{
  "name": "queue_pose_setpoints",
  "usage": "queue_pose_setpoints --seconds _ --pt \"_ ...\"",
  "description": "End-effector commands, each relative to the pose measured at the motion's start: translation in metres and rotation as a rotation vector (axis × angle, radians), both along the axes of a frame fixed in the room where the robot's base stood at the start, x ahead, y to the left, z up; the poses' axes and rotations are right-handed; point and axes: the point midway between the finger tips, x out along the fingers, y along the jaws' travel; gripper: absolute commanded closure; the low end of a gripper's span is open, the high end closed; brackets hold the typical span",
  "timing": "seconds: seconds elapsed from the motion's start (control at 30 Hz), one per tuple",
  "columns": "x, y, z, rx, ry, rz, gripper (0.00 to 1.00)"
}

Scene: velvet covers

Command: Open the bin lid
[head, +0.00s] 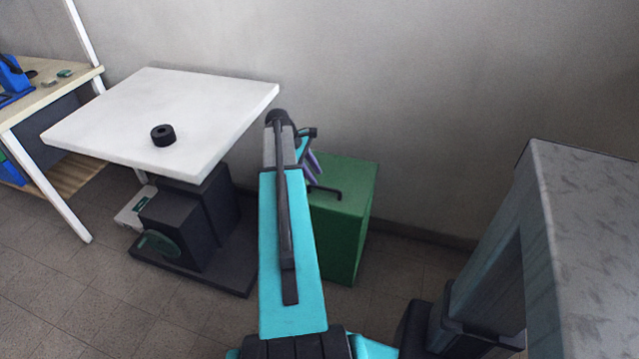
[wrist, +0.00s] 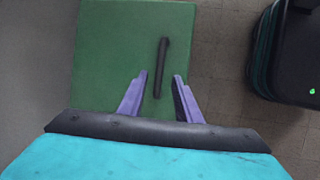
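The green bin (head: 341,236) stands on the floor against the wall, just right of my arm in the head view. Its lid (wrist: 105,60) is a flat green top and looks closed. A dark bar handle (wrist: 162,60) runs along the lid; it also shows in the head view (head: 326,191). My gripper (wrist: 160,75) is open, with two purple fingers above the lid. In the wrist view the handle's near part lies between the fingertips; no contact shows. In the head view my arm partly hides the gripper (head: 314,168) and the bin's left side.
A white table (head: 105,115) with a black ring (head: 163,135) on it stands left of my arm. A dark machine (head: 185,230) sits under it. A grey stone-topped unit (head: 590,190) stands at the right. The tiled floor (head: 400,265) between bin and unit is clear.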

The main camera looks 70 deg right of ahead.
Motion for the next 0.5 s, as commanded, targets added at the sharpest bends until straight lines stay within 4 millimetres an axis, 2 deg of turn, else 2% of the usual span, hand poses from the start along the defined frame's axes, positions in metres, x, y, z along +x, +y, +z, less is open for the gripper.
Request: queue_pose_setpoints --seconds 0.2,0.5 --pt "-0.011 -0.006 -0.028 0.001 0.001 -0.001 0.69" --pt "-0.019 -0.011 -0.048 0.000 0.000 0.001 0.69"
